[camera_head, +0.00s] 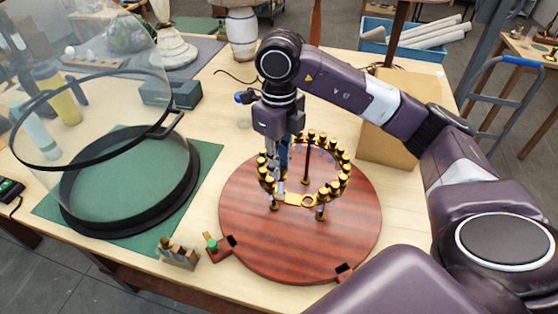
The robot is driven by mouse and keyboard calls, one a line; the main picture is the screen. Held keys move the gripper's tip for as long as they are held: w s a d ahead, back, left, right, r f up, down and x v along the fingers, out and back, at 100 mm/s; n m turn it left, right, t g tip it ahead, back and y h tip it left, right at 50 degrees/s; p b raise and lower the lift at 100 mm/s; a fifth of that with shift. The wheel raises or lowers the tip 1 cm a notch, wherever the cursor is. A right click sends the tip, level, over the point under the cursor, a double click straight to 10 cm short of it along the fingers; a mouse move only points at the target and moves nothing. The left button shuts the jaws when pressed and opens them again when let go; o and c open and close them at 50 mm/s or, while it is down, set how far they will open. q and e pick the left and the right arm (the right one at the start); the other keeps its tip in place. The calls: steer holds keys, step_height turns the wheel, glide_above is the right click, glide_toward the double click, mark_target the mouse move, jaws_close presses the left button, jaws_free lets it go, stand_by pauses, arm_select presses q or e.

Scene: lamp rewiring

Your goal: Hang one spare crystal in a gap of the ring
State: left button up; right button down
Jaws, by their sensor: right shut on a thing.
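A gold ring (341,183) with several gold caps around it stands on posts above a round red-brown wooden board (345,235). Small pale-blue crystals hang under parts of the ring, but they are too small to tell apart, and I cannot make out the gaps. My right gripper (272,170) points down at the ring's far left side. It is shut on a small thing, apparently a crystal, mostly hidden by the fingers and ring. I cannot tell whether that thing touches the ring. My left gripper is not in view.
A small wooden block (178,254) and a red piece with a green knob (213,246) lie near the front edge. A cardboard box (385,140) stands behind the board.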

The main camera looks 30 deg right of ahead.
mark_target(279, 182)
steer(key=shift+f+b, duration=1.25)
steer(key=shift+f, duration=1)
steer(key=shift+f+b, duration=0.5)
steer(key=shift+f+b, duration=0.5)
steer(key=shift+b, duration=0.2)
steer(key=c, duration=1.8)
jaws_free()
steer(key=shift+r, duration=0.15)
steer(key=shift+r+p, duration=2.3)
steer(key=shift+r, duration=1.15)
